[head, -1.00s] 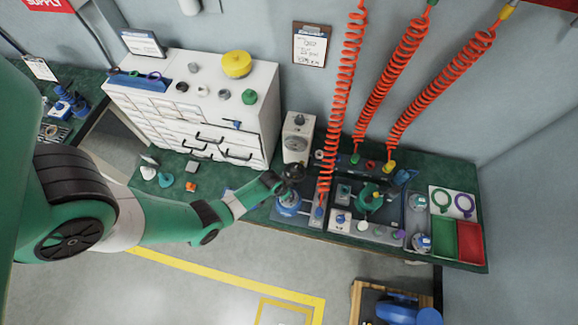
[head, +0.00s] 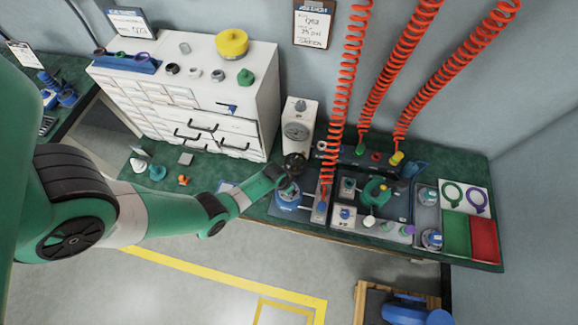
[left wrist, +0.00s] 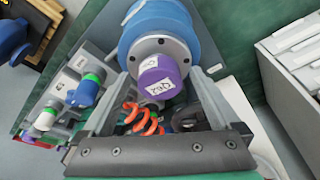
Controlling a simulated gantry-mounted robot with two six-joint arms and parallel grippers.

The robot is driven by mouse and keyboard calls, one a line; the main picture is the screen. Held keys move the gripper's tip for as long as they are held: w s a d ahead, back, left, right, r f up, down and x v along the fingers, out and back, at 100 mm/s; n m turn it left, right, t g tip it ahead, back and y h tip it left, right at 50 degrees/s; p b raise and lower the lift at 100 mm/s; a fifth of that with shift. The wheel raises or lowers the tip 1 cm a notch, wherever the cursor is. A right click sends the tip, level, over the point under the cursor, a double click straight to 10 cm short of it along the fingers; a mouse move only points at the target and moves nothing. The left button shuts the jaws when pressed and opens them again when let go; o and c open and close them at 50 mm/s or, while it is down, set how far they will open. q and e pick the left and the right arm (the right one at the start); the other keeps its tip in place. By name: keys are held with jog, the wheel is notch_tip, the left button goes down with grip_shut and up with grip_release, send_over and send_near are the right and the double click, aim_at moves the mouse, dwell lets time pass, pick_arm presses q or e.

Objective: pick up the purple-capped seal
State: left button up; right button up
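A purple cap (left wrist: 158,75) with a white handwritten label faces the left wrist camera. Behind it is a grey bolted flange and a round blue body (left wrist: 160,30). In the head view, the blue body (head: 288,197) stands on the green bench below my left gripper (head: 291,170), which hides its top. In the left wrist view, the fingers of my left gripper (left wrist: 158,82) are spread to either side of the purple cap, with visible gaps; I cannot tell how deep the cap sits between them. A small purple-topped part (head: 407,230) stands farther right. My right gripper is not in view.
A white gauge box (head: 298,125) stands close behind the gripper. A red coiled hose (head: 335,130) hangs just to its right. A test fixture (head: 375,195) and green (head: 456,235) and red (head: 485,240) trays lie right. A white drawer cabinet (head: 190,100) stands left.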

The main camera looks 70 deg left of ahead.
pick_arm(q)
grip_shut()
dwell(0.5)
jog(key=shift+r+p, duration=0.45)
jog(key=shift+r, duration=0.05)
jog(key=p+v, duration=0.2)
jog(key=w+p+v, duration=0.1)
jog(key=p+v, duration=0.1)
jog(key=shift+s+d+r, duration=0.1)
jog(key=shift+r, duration=0.1)
jog(key=s+d+r+p, duration=0.2)
jog(key=d+r+p, duration=0.2)
jog(key=d+p, duration=0.1)
jog(key=s+d+r+p, duration=0.2)
jog(key=d+r+p, duration=0.2)
jog(key=d, duration=0.3)
jog(key=shift+s+d+p, duration=0.2)
jog(key=shift+s+p, duration=0.2)
jog(key=shift+r+p, duration=2.45)
jog(key=shift+p, duration=0.05)
